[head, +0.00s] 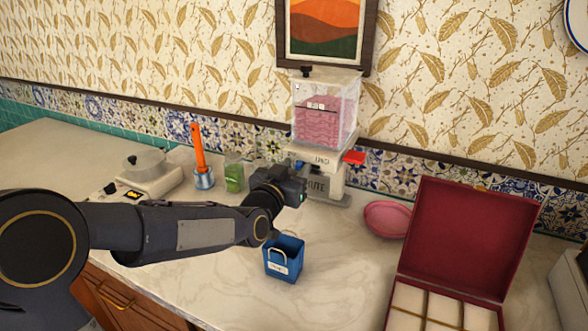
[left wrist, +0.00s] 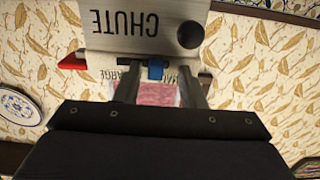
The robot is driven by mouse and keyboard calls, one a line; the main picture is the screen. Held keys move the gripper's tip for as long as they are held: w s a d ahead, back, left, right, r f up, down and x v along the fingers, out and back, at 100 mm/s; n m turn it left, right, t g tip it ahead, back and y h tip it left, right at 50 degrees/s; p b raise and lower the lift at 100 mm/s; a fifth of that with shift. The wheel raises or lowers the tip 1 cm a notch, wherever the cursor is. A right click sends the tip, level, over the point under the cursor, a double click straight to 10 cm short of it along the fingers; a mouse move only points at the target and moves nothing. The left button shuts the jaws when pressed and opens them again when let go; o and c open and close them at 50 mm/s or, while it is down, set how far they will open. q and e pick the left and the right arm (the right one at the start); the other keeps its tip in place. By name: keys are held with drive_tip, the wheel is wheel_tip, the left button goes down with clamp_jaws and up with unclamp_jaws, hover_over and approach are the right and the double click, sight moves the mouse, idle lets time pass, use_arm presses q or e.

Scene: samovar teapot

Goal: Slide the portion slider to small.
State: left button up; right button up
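The dispenser (head: 322,162) stands at the back of the counter, with a clear hopper (head: 325,112) of pink contents on top. A blue slider knob (left wrist: 155,70) shows in the left wrist view, which is upside down. The knob lies between LARGE lettering (left wrist: 122,75) and partly hidden lettering on the other side. My left gripper (head: 297,185) is at the dispenser's front. In the left wrist view its two fingers (left wrist: 158,88) are apart, one on each side of the knob, with visible gaps. The fingers cover part of the lettering. My right gripper is not in view.
A red lever (head: 355,157) sticks out at the dispenser's right. A blue bag (head: 284,262) stands below my left forearm. A pink bowl (head: 387,219) and an open red box (head: 465,235) are to the right. A green jar (head: 234,178) and an orange-handled tool (head: 199,148) stand left.

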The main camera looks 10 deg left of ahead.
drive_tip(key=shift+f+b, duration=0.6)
use_arm(q)
drive_tip(key=s+a, duration=0.1)
drive_tip(key=s, duration=0.6)
drive_tip(key=shift+s+a, duration=0.25)
drive_tip(key=shift+s, duration=0.1)
drive_tip(key=s+a+f+n+g+p, duration=0.1)
drive_tip(key=s+f+g, duration=0.2)
drive_tip(key=s, duration=0.6)
drive_tip(key=s+a+f+n+g+p, duration=0.1)
drive_tip(key=s+g, duration=0.4)
drive_tip(key=s, duration=0.5)
drive_tip(key=s+a+f+n+g+p, duration=0.1)
drive_tip(key=s+f+n+g+p, duration=0.1)
drive_tip(key=s, duration=0.7)
wheel_tip(320, 180, down, 3)
drive_tip(key=shift+s+a+r+g+p, duration=0.1)
drive_tip(key=shift+s+a+g+p, duration=0.25)
drive_tip(key=shift+g+p, duration=0.5)
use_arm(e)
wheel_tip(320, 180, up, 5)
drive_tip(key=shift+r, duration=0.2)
